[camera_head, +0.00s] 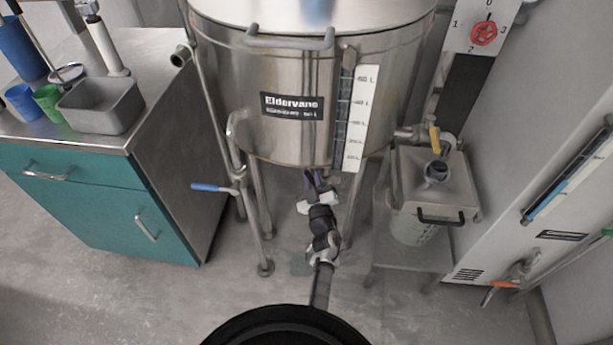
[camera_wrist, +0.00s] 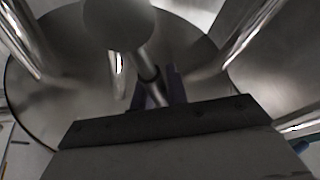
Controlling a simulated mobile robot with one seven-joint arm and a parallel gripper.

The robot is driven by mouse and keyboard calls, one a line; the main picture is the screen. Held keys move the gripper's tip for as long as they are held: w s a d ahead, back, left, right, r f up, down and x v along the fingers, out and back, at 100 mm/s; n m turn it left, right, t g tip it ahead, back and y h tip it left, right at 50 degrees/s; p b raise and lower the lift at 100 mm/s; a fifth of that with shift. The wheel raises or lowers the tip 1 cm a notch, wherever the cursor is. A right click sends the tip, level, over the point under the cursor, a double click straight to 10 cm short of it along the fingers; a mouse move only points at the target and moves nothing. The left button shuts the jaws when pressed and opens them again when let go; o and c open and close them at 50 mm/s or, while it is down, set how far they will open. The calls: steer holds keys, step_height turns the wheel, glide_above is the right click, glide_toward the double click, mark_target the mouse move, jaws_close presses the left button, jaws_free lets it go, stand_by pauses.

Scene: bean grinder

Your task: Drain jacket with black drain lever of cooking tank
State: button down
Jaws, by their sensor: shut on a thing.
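The cooking tank (camera_head: 298,125) is a large steel vessel on legs, with a nameplate and a level scale on its front. Its round underside fills much of the wrist view (camera_wrist: 70,95). My gripper (camera_head: 312,178) reaches in low under the tank's front edge. In the wrist view its purple fingers (camera_wrist: 172,84) are shut on a slim rod, the drain lever (camera_wrist: 150,72), which leads to a rounded grey part. The lever looks grey in this light, not clearly black. The fingers hide part of it, and it cannot be made out in the head view.
A blue-handled valve (camera_head: 213,188) sticks out left of the tank legs. A yellow-handled valve (camera_head: 435,139) sits at the right above a steel box (camera_head: 430,185). A teal cabinet (camera_head: 95,195) stands left. Tank legs flank my arm; the floor in front is clear.

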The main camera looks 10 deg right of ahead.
steer(key=shift+d+r+m, duration=0.25)
steer(key=shift+m, duration=0.15)
steer(key=c, duration=1.4)
jaws_free()
steer(key=shift+s+f, duration=0.15)
steer(key=shift+f, duration=0.05)
